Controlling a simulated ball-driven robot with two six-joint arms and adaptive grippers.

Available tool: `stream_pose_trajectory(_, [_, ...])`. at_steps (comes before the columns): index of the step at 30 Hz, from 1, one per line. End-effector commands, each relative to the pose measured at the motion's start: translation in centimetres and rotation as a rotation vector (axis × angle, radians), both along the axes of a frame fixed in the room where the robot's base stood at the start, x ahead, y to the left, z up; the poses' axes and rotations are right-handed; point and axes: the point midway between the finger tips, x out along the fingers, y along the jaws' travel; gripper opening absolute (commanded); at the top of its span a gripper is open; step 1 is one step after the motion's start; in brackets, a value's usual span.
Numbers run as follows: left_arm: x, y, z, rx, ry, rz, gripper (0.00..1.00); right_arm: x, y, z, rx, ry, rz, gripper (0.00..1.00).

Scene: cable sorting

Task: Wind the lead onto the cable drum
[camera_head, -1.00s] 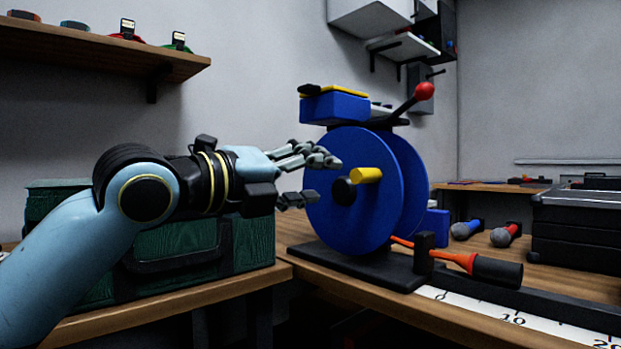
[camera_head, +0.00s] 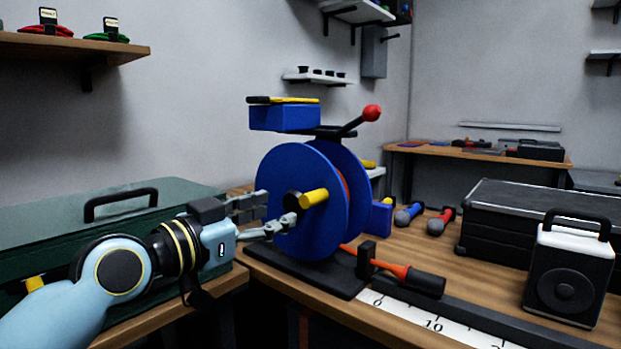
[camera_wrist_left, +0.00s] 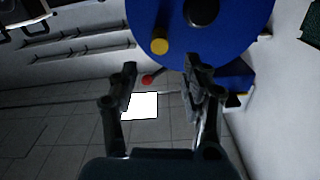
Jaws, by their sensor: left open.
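The blue cable drum (camera_head: 290,205) stands upright on a black base on the bench, with a yellow crank handle (camera_head: 314,198) on its near face. The orange lead (camera_head: 392,269) comes out low on the right of the drum, passes a black post (camera_head: 366,259) and ends in a black connector (camera_head: 425,284). My left gripper (camera_head: 278,210) is open and empty, its fingers close to the drum's left face, left of the handle. In the left wrist view the drum (camera_wrist_left: 225,25) and yellow handle (camera_wrist_left: 159,46) show beyond the open fingers (camera_wrist_left: 160,80). My right gripper is not in view.
A red-knobbed lever (camera_head: 371,113) rises above the drum. A measuring strip (camera_head: 440,325) runs along the front edge. A blue microphone (camera_head: 408,214), a red one (camera_head: 440,220), a black case (camera_head: 500,222) and a speaker (camera_head: 568,270) stand right. A green toolbox (camera_head: 150,205) is left.

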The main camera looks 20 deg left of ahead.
Motion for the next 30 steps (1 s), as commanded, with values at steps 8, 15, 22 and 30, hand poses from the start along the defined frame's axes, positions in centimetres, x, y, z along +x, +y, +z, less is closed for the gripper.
stream_pose_trajectory(8, [4.7,-1.8,-0.1,-0.004,-0.003,-0.002,0.48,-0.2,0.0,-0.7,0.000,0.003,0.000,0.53])
stream_pose_trajectory(15, [8.5,-3.1,-0.1,0.001,-0.003,0.000,0.48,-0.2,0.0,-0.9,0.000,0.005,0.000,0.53])
stream_pose_trajectory(22, [9.7,-3.6,-0.1,0.003,-0.002,-0.001,0.48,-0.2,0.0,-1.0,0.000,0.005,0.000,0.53])
stream_pose_trajectory(30, [9.7,-3.5,-0.1,0.004,-0.002,-0.001,0.40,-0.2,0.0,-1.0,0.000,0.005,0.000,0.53])
